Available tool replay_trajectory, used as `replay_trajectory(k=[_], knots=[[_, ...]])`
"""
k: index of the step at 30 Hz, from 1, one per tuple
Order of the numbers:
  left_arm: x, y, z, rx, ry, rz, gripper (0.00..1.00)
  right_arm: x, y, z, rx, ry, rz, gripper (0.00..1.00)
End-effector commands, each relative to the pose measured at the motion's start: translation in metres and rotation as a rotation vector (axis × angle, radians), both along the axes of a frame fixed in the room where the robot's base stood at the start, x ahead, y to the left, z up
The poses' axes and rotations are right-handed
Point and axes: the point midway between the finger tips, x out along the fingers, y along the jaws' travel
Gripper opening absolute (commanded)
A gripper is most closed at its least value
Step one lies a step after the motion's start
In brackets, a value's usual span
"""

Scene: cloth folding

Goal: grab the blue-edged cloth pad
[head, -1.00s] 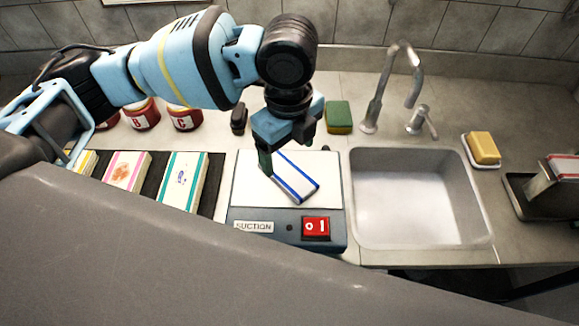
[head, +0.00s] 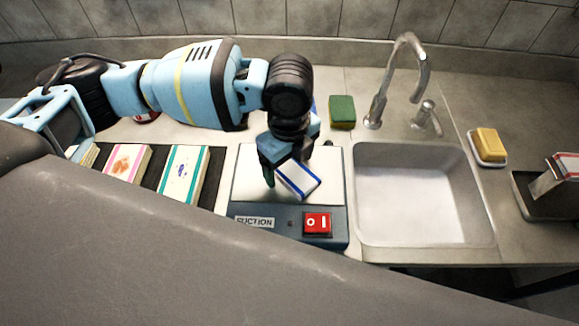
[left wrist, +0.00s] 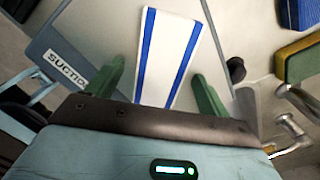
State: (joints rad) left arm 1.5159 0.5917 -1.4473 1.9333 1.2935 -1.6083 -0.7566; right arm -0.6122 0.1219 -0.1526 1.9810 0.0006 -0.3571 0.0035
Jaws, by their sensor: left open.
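The blue-edged cloth pad (head: 300,182) is white with blue stripes along its long sides. It lies at an angle on the pale top plate of the suction box (head: 247,180). My left gripper (head: 284,180) is low over the pad's far left part and hides some of it. In the left wrist view the pad (left wrist: 166,50) runs between the two green fingers of my left gripper (left wrist: 160,92), which are open, one on each side. I cannot tell whether the fingers touch the pad. My right gripper does not show.
A red switch (head: 317,224) is on the box's front. Pink-edged (head: 127,163) and teal-edged (head: 184,174) pads lie to the left on a dark mat. A sink (head: 424,195), faucet (head: 379,95), green-yellow sponge (head: 342,112) and soap dish (head: 487,147) are to the right.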

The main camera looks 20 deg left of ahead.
Motion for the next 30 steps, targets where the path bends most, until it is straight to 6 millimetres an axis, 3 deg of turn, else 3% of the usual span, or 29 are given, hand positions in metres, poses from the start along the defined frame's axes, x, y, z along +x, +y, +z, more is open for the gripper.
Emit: replay_trajectory(k=[3,14,23,30], knots=[[0.0,0.0,0.0,0.0,0.0,0.0,0.79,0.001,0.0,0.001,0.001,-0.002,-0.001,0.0],[0.0,0.0,0.0,0.0,0.0,0.0,0.32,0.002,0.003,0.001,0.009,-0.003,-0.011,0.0],[0.0,0.0,0.002,-0.001,0.0,0.0,0.31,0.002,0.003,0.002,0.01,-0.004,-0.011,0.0],[0.0,-0.001,0.021,-0.002,-0.001,0.0,0.31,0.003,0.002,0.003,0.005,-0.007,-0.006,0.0]])
